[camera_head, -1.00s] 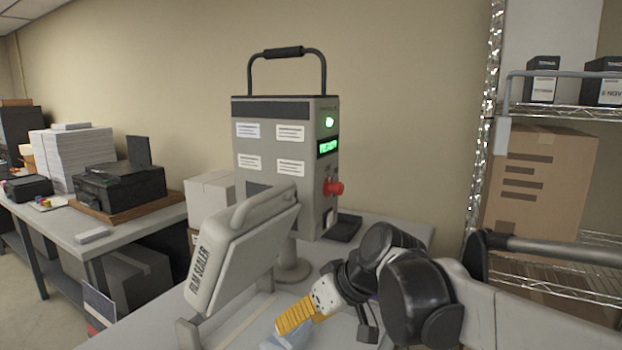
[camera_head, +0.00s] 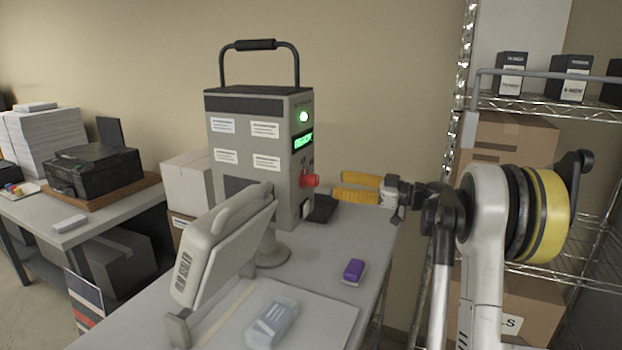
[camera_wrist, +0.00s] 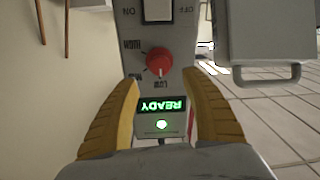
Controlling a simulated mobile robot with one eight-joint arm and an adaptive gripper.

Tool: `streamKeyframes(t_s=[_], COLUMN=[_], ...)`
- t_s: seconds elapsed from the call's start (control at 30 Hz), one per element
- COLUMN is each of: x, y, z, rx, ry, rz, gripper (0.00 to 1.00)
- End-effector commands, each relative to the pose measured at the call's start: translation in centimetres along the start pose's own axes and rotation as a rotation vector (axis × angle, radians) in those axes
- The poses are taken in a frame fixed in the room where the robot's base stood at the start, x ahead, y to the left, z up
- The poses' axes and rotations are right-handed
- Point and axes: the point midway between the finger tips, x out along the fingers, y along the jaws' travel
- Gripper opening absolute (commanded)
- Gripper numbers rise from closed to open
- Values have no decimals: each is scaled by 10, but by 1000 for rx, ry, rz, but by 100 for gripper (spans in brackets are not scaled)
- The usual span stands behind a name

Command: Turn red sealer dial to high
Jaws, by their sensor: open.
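The red dial (camera_head: 310,180) sticks out from the right side panel of the grey sealer control box (camera_head: 255,143). In the wrist view the panel is upside down, and the red dial (camera_wrist: 159,62) sits among the labels HIGH, a partly readable one and LOW. Its pale pointer mark appears to face LOW. My gripper (camera_head: 338,188) has yellow fingers and is level with the dial, a short gap to its right. In the wrist view my gripper (camera_wrist: 164,90) is open and empty, with its fingers either side of the panel and the dial between and beyond their tips.
A green READY display (camera_wrist: 162,104) and a power switch (camera_wrist: 158,10) share the panel. The film sealer arm (camera_head: 222,250) stands in front of the box. A purple block (camera_head: 353,270) and a pale blue object (camera_head: 271,322) lie on the table. A wire shelf (camera_head: 560,112) stands at right.

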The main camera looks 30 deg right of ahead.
Motion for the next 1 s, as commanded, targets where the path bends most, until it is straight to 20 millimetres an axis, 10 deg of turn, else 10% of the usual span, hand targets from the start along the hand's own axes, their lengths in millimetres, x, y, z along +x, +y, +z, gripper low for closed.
streamKeyframes(t_s=[0.4, 0.83, 1.0], x=[77, 89, 89], y=[-1, -1, -1], z=[0, 0, 0], rx=[2, 3, 3], ry=[-2, -2, -2], rz=[-2, 0, 0], gripper=[55, 55, 5])
